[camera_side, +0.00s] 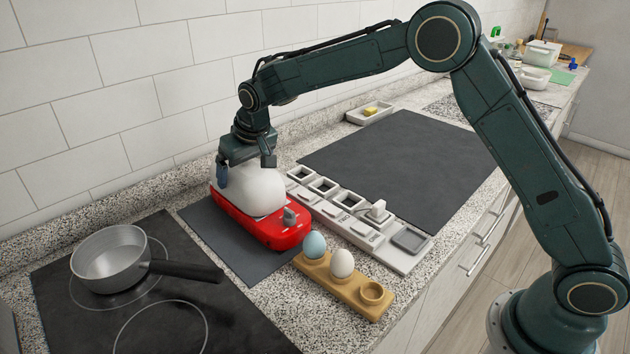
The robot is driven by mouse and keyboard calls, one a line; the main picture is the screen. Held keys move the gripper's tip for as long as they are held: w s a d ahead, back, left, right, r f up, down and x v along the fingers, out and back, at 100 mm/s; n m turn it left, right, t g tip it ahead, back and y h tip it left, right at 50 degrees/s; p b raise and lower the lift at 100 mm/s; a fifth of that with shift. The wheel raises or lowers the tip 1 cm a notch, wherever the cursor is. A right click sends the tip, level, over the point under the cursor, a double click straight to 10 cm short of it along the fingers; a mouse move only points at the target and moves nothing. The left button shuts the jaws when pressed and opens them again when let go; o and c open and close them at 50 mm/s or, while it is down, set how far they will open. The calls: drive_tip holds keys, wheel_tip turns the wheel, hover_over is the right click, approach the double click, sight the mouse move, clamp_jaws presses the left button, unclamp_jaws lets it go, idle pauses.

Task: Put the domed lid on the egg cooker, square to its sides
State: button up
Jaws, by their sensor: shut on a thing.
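The egg cooker (291,236) is a red, long, low base with a grey knob at its near right end. It sits on a dark grey mat. The white domed lid (256,192) is over the cooker's middle and back part. My gripper (245,168) is above the cooker, pointing down, shut on the upper part of the lid. The lid's lower edge is at or very close to the red base; I cannot tell whether it rests fully on it. The lid looks roughly in line with the cooker's sides. The far side of the lid is hidden.
A wooden egg holder (343,286) with a blue egg (314,245) and a white egg (342,263) stands in front. A grey-white rack with square wells (402,258) lies close on the right. A saucepan (110,258) is on the hob at left. The dark mat (400,165) behind is clear.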

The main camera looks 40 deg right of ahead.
drive_tip(key=shift+f, duration=0.1)
idle(0.7)
drive_tip(key=o, duration=0.7)
drive_tip(key=shift+o, duration=0.2)
drive_tip(key=v, duration=1.4)
drive_tip(key=shift+s+f, duration=0.1)
